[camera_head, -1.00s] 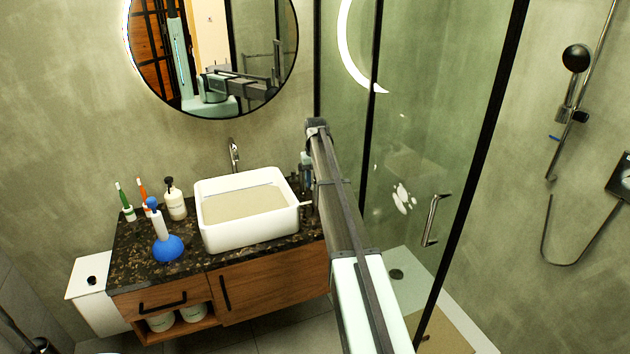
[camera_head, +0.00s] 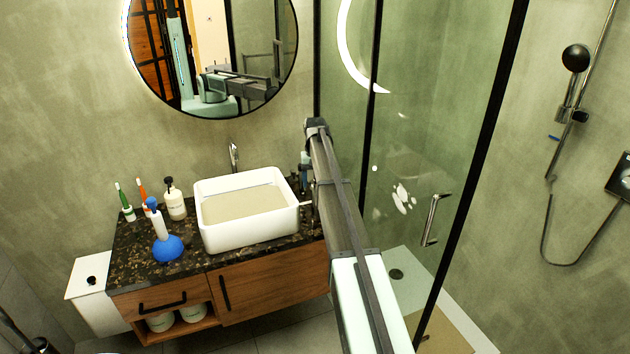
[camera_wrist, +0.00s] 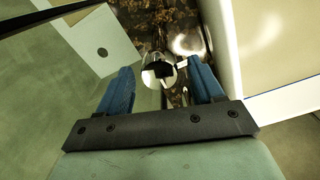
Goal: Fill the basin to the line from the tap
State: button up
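The white rectangular basin (camera_head: 248,235) stands on the dark speckled counter (camera_head: 190,267). A beige-looking level surface, seemingly water, lies inside it in the head view. The basin's edge shows at the right of the wrist view (camera_wrist: 228,50). The chrome tap (camera_head: 234,157) rises behind the basin; I cannot make out a stream. My gripper (camera_wrist: 160,68) is beside the basin's right side, blue fingers apart. A shiny round chrome piece (camera_wrist: 157,76) shows between or just beyond the fingertips; I cannot tell whether they touch it. My arm hides most of this in the head view.
A blue plunger-like object (camera_head: 167,246), a pump bottle (camera_head: 175,203) and two toothbrushes in holders stand left of the basin. The glass shower door, with its handle (camera_head: 430,220), is close on the right of my arm. A round mirror (camera_head: 215,60) hangs above.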

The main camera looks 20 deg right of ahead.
jog(key=shift+r, duration=0.1)
notch_tip(320, 180, up, 14)
jog(key=shift+f, duration=0.2)
dwell(0.5)
dwell(1.0)
